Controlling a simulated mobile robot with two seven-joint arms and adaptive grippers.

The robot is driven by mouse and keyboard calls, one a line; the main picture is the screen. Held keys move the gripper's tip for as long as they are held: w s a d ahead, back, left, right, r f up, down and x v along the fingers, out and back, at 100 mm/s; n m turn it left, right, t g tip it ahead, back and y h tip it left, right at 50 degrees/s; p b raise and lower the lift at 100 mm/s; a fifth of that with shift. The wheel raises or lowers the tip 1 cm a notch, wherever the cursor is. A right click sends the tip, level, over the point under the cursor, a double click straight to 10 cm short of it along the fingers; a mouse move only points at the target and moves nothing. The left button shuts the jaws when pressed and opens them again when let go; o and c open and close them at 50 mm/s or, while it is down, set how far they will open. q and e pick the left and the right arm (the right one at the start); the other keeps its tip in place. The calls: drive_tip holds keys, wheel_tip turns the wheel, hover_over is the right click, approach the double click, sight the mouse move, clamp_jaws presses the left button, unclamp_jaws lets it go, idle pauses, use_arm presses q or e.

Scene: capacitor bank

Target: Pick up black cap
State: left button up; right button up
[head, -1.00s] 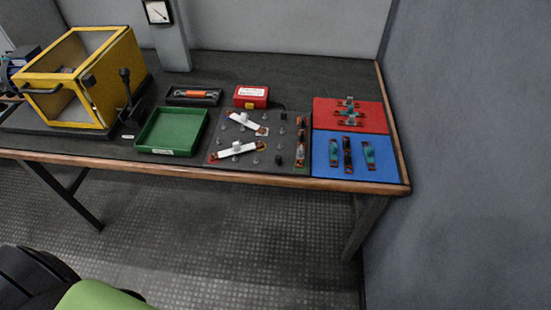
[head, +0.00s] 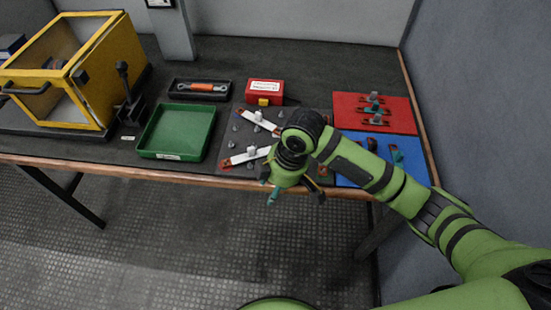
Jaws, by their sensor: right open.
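The dark board (head: 226,130) near the front edge of the table carries two white bars and several small grey posts. A small black cap (head: 282,115) shows at the board's back right, beside the arm, though it is too small to tell clearly. My right gripper (head: 294,193) hangs in front of the table's front edge with its fingers apart and empty. Its wrist hides the front right of the board, including the place of another small black piece. My left gripper is not in view.
A green tray (head: 142,149) lies left of the board. A red box (head: 265,92) and a black tray with an orange-handled tool (head: 203,87) stand behind. Red mat (head: 345,109) and blue mat (head: 430,178) lie right. A yellow-framed box (head: 113,70) stands left.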

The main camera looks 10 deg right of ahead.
drive_tip(key=w+d+r+h, duration=0.1)
drive_tip(key=w+d+r, duration=0.3)
drive_tip(key=d, duration=0.1)
drive_tip(key=w+d+r+g+h, duration=0.1)
drive_tip(key=w+d+r, duration=0.1)
drive_tip(key=d, duration=0.1)
drive_tip(key=shift+w+d+n+h, duration=0.1)
drive_tip(key=shift+w+n+h, duration=0.2)
drive_tip(key=shift+n, duration=0.1)
drive_tip(key=shift+s+f+p, duration=0.15)
drive_tip(key=shift+f+p, duration=0.05)
drive_tip(key=shift+f, duration=1.5)
drive_tip(key=shift+s+f+p, duration=0.1)
drive_tip(key=shift+f+p, duration=0.1)
drive_tip(key=shift+f, duration=1.45)
drive_tip(key=c, duration=0.8)
drive_tip(key=shift+o, duration=0.2)
